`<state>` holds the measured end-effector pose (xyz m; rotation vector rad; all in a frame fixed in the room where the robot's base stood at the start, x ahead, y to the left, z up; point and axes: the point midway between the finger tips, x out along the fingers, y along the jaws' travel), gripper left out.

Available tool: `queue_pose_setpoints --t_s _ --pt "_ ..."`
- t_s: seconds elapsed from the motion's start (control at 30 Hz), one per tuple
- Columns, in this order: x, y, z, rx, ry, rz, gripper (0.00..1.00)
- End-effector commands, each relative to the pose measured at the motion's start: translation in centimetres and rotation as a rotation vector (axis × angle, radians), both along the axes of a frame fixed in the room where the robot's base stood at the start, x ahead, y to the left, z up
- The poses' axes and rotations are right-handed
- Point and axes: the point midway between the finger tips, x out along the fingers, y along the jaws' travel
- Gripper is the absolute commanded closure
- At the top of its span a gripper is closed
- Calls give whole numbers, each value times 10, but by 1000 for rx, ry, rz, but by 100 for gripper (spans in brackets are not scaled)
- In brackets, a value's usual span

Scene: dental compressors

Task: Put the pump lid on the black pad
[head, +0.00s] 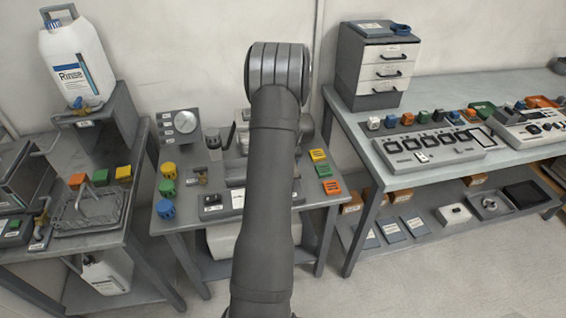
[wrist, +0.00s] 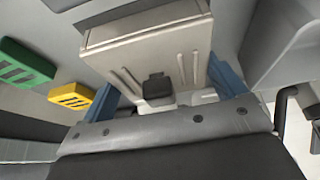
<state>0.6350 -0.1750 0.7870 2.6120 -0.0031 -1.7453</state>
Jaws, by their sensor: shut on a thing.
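The pump lid (wrist: 140,50), a pale beige box shape with raised ribs and a small black catch, fills the middle of the wrist view. My gripper (wrist: 166,86) is shut on it, with a blue finger on either side. In the head view my own arm hides the gripper, and I cannot make out the lid there. I cannot tell for sure which thing is the black pad; it may be hidden behind the arm. Whether the lid touches anything beneath it is not clear.
A green block (wrist: 25,63) and a yellow block (wrist: 72,95) lie left of the lid in the wrist view. The middle table (head: 318,222) holds coloured caps and a grey gauge box (head: 181,127). A left bench with a rinse bottle (head: 75,60) and a right bench flank it.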

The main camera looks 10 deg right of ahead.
Motion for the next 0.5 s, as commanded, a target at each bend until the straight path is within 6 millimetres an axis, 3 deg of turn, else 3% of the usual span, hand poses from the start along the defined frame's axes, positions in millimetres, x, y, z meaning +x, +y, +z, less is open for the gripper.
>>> queue_pose_setpoints --t_s 0.27,0.3,0.33,0.5 --pt "0 0 -3 0 0 1 40" --pt "0 0 -3 0 0 1 7" --pt "0 0 -3 0 0 1 1" --pt "0 0 -3 0 0 1 0"
